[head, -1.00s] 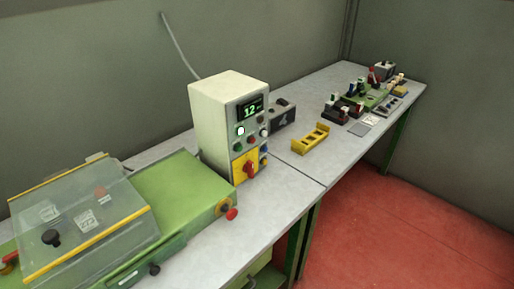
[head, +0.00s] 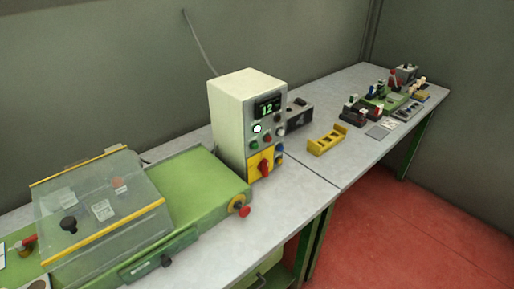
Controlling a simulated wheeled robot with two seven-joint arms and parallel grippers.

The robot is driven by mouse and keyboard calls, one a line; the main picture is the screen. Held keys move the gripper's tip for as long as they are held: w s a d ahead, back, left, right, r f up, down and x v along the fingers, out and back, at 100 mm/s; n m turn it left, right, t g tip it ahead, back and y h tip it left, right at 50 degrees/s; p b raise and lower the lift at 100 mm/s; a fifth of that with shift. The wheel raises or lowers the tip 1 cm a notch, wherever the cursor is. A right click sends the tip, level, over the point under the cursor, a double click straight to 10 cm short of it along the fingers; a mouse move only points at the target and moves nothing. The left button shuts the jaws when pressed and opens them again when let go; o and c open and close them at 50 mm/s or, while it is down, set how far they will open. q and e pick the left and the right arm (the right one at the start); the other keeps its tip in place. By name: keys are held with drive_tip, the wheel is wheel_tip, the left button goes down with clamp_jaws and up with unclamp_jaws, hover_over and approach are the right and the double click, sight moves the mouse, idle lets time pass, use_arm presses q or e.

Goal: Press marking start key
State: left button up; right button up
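A cream control box (head: 231,112) stands on the grey workbench near the middle of the head view. Its front has a dark display (head: 267,108) reading 12 in green. Below the display are a white lit button (head: 257,128), a green button (head: 254,145), a red button (head: 267,138) and other small knobs. Lower down is a yellow plate with a red rotary switch (head: 264,167). Which button is the marking start key cannot be read from labels. Neither gripper is in view.
A green machine (head: 195,185) with a clear cover (head: 100,205) and a red knob (head: 244,211) stands left of the box. A yellow holder (head: 327,140) and a dark box (head: 299,118) are to the right. Small fixtures (head: 385,98) stand farther back. Red floor (head: 400,220) is clear.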

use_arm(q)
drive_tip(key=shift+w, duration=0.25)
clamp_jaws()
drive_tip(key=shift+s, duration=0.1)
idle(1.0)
